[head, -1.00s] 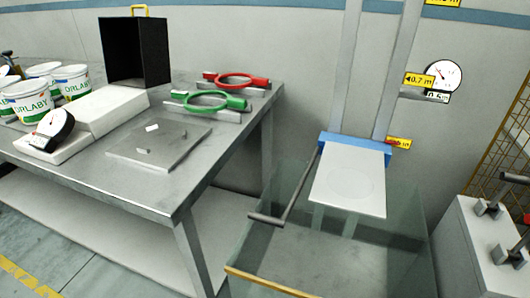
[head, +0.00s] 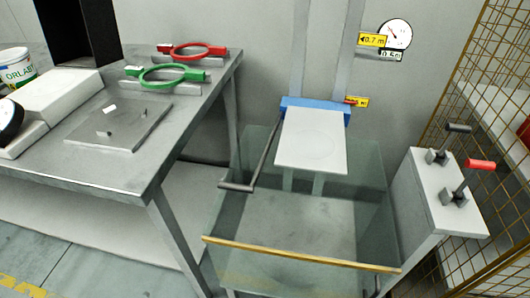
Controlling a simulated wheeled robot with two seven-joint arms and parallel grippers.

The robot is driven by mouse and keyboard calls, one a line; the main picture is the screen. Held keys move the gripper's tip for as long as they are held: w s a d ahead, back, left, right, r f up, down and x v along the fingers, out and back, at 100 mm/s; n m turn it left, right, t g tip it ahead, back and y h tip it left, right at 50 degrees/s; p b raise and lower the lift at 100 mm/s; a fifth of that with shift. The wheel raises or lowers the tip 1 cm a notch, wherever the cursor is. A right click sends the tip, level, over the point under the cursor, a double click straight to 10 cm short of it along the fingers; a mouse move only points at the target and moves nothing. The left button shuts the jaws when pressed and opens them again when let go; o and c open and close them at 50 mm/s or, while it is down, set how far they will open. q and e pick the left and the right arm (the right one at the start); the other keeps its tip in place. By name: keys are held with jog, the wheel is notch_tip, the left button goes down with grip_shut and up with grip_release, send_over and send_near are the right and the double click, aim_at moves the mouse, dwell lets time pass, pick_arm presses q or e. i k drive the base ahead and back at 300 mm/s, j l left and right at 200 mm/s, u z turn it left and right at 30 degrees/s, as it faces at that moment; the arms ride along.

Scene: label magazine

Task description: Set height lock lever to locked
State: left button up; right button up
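A white pedestal (head: 430,187) at the right carries two short levers on grey brackets. One lever has a black handle (head: 459,128) and the other a red handle (head: 481,165). A lift stands in the middle, with a blue carriage (head: 300,104) and a white plate (head: 312,152) on two grey rails. A long dark bar with a grey end grip (head: 236,187) slants down from the carriage's left side. I cannot tell from any marking which lever is the height lock. Neither of my grippers is in view.
A clear-walled enclosure with a yellow front edge (head: 300,253) surrounds the lift's lower part. A grey table (head: 190,115) with green (head: 170,76) and red (head: 195,50) ring clamps stands left. A wire mesh fence (head: 475,75) is at right. A dial (head: 397,35) hangs behind.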

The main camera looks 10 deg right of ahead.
aim_at(455, 128)
jog(key=z, duration=1.55)
